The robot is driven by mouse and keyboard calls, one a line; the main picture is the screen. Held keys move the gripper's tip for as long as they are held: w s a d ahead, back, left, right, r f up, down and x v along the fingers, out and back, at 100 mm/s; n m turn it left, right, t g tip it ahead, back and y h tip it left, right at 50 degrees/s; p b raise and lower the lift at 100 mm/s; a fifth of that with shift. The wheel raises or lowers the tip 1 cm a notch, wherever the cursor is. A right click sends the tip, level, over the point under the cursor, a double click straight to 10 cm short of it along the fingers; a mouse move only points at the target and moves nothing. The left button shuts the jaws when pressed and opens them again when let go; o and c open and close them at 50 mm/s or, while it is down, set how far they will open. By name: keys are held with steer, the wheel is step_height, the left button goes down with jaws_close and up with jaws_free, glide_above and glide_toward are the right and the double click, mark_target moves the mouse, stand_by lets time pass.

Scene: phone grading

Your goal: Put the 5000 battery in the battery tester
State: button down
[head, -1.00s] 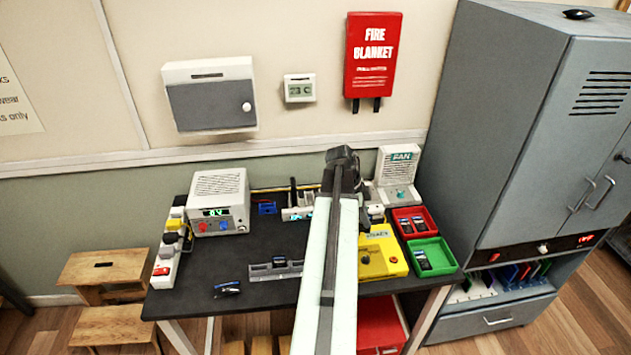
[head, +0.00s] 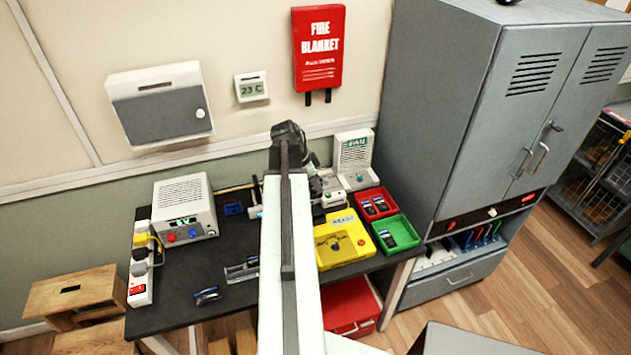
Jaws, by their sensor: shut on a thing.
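My arm reaches up over the table, and its dark far joint shows near the back edge. My gripper is hidden behind the arm, so what it holds cannot be seen. I cannot make out a battery marked 5000. A grey rack (head: 241,272) lies left of the arm, partly covered by it, with a small dark and blue piece in it. A white box with a lit display and red and blue knobs (head: 184,208) stands at the back left. No label marks the battery tester, and the table's back middle is partly covered by my arm.
A yellow box (head: 327,258), a red tray (head: 362,192) and a green tray (head: 412,243) stand on the right; both trays hold small dark items. A power strip (head: 139,287) lines the left edge. A dark blue item (head: 207,296) lies front left. A tall grey cabinet (head: 450,110) stands right.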

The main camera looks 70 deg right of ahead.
step_height(320, 180, down, 8)
steer(key=b, duration=0.8)
steer(key=shift+f, duration=0.2)
steer(key=shift+f, duration=0.15)
stand_by(0.6)
steer(key=shift+f+b, duration=1.8)
steer(key=shift+b, duration=0.25)
steer(key=shift+f, duration=0.2)
steer(key=c, duration=1.5)
jaws_free()
steer(key=shift+r, duration=0.1)
steer(key=p+v, duration=0.7)
steer(key=shift+w+a+r, duration=0.1)
steer(key=shift+w+r, duration=0.05)
steer(key=shift+r, duration=0.15)
